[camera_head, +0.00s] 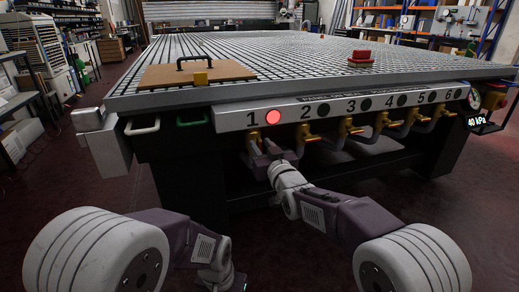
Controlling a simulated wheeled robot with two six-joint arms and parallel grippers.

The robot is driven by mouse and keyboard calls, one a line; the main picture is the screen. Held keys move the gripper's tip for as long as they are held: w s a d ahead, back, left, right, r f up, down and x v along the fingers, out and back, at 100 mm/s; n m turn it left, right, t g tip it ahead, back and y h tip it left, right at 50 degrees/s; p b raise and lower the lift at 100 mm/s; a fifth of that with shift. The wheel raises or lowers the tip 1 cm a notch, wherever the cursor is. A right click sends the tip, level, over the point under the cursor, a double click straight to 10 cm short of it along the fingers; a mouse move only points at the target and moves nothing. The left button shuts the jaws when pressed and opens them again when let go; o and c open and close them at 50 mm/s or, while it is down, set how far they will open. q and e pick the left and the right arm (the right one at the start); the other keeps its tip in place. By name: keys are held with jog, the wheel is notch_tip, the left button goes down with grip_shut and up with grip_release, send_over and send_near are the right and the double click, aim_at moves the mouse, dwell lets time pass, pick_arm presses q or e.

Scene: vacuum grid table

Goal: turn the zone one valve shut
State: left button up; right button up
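The zone one valve (254,136) is a yellow fitting under the number 1 on the table's front panel. The lamp (273,116) beside that number glows red. My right gripper (262,152) is right at this valve, with its dark fingers just below and to the right of the yellow part. The fingers look spread around the handle's lower end, but I cannot tell whether they touch or grip it. The handle is partly hidden by the fingers. My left arm bends at the bottom left; its gripper's fingers do not show.
Several more yellow valves, such as valve two (305,135), line the panel to the right, with dark lamps. A gauge display (477,121) reads 40 kPa. On the grid table (290,50) lie a wooden board (215,75) with a black handle and a red block (361,56).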

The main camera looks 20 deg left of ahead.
jog(key=shift+x, duration=1.05)
grip_shut()
jog(key=shift+w+d+f+m+p, duration=0.25)
jog(key=shift+m+p, duration=0.95)
jog(key=shift+m, duration=1.75)
jog(key=shift+w+d+f+m+p, duration=0.1)
jog(key=shift+d+f+m+p, duration=0.2)
jog(key=shift+m+p, duration=1.85)
jog(key=shift+w+d+f+m+p, duration=0.25)
jog(key=shift+f+m+p, duration=0.1)
jog(key=shift+m, duration=3.45)
jog(key=shift+f, duration=0.1)
